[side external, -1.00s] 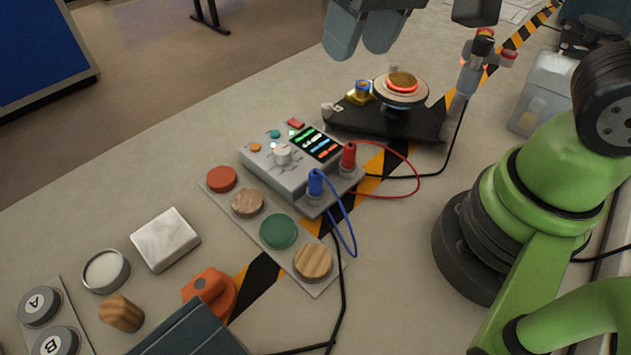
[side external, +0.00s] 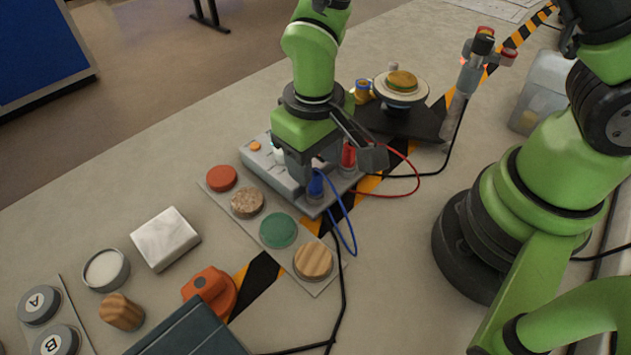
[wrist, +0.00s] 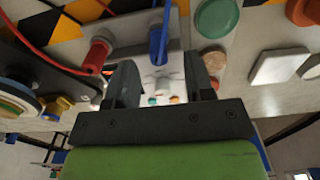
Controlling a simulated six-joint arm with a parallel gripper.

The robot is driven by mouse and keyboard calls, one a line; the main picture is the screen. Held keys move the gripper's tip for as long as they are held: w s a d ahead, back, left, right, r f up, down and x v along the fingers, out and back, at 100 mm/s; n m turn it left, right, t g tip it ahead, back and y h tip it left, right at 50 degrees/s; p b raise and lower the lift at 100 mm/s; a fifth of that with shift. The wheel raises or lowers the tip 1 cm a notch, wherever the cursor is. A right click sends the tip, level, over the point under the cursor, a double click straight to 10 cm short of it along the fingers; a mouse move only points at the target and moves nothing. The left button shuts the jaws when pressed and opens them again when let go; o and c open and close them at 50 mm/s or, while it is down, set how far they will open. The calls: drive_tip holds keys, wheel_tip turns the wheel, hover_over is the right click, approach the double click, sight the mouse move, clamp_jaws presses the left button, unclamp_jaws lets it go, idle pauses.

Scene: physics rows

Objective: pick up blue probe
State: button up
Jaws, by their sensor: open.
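The blue probe (side external: 316,187) stands upright in the front corner of the grey meter box (side external: 256,162), with a blue cable looping from it. My gripper (side external: 303,172) hangs low over the box, its fingers just behind the probe in the side view and partly hiding the box. In the wrist view the fingers (wrist: 160,78) are spread apart, and the blue probe (wrist: 157,44) shows just beyond their tips, roughly centred between them. I see nothing held. Whether a finger touches the probe is not clear.
A red probe (side external: 348,156) stands close beside my gripper, its red cable looping right. A board with several round discs, one of them green (side external: 278,230), lies in front of the box. A turntable device (side external: 400,90) stands behind.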

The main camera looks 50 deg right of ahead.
sight(316, 171)
wheel_tip(316, 171, down, 3)
drive_tip(key=shift+s+f, duration=0.1)
drive_tip(key=shift+f, duration=0.1)
clamp_jaws()
drive_tip(key=shift+r, duration=0.15)
